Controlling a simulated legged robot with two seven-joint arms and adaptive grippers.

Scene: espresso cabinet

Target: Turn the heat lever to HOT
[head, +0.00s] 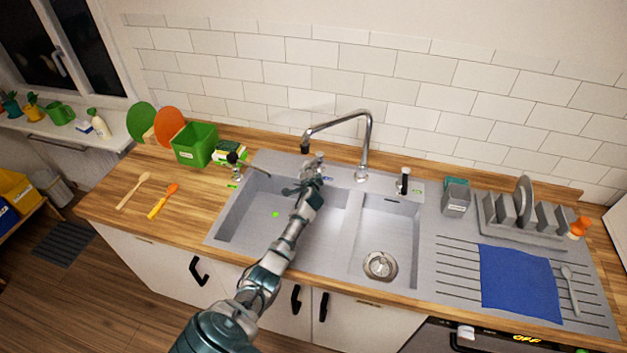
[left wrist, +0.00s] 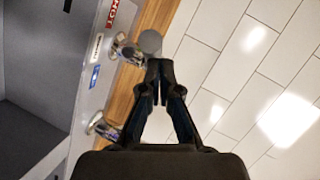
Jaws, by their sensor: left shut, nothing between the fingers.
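My left gripper (head: 313,172) is over the back edge of the sink, left of the tall chrome tap (head: 368,145). In the left wrist view its dark fingers (left wrist: 158,68) are together and empty. Just beyond and left of the fingertips, a chrome fitting with a grey round end (left wrist: 150,42) stands by the labels; it looks like the heat lever. A red HOT label (left wrist: 113,13), a white label (left wrist: 96,46) and a blue label (left wrist: 95,76) run along the sink rim. Contact with the lever is not clear. In the head view my gripper largely hides this spot. My right gripper is not in view.
A second chrome fitting (left wrist: 103,126) stands lower in the left wrist view. A green bin (head: 195,146) stands left; a dish rack (head: 510,225) and blue cloth (head: 520,284) are right. The tiled wall (head: 330,75) is close behind.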

